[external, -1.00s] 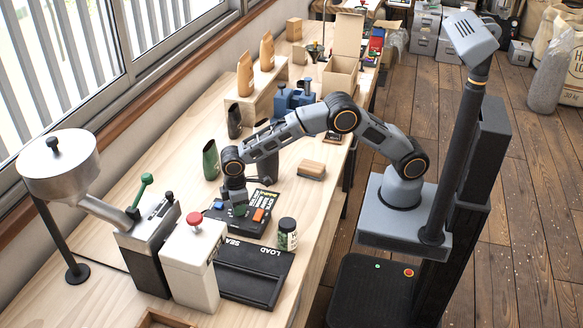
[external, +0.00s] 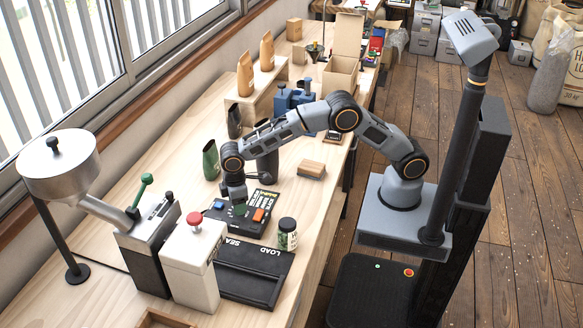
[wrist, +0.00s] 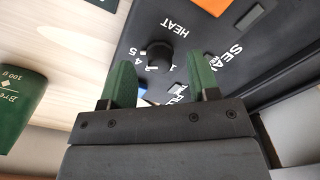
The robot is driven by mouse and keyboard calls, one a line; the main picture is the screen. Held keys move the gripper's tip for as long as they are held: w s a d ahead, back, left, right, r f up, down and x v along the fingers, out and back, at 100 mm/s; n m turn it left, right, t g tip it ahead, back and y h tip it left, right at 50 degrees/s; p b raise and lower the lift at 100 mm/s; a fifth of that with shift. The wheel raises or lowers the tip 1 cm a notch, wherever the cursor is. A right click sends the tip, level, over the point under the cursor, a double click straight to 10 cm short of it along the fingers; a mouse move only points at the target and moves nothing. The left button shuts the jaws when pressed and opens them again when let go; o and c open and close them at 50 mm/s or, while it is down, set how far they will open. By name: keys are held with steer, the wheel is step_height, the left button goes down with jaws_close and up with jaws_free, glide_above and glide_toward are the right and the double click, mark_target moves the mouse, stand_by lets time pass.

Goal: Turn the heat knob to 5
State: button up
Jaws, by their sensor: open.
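The heat knob (wrist: 158,55) is a small black dial on a black control panel (external: 226,213), beside the printed word HEAT. The digits 4 and 5 show to its left in the wrist view; I cannot tell exactly where its pointer stands. My gripper (wrist: 160,64) is open, with one green finger on each side of the knob and a gap visible on both sides. In the external view my gripper (external: 238,200) points down over the panel and hides the knob.
An orange switch (external: 259,215) is on the panel. A dark jar (external: 287,234) stands to its right, and a black sealer (external: 252,275) in front.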

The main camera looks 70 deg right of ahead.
step_height(320, 180, up, 12)
steer(key=shift+r, duration=0.2)
stand_by(0.6)
steer(key=s+d+m+t, duration=0.4)
steer(key=s+d+m, duration=0.4)
steer(key=s+d, duration=1.7)
steer(key=shift+d, duration=0.85)
stand_by(0.4)
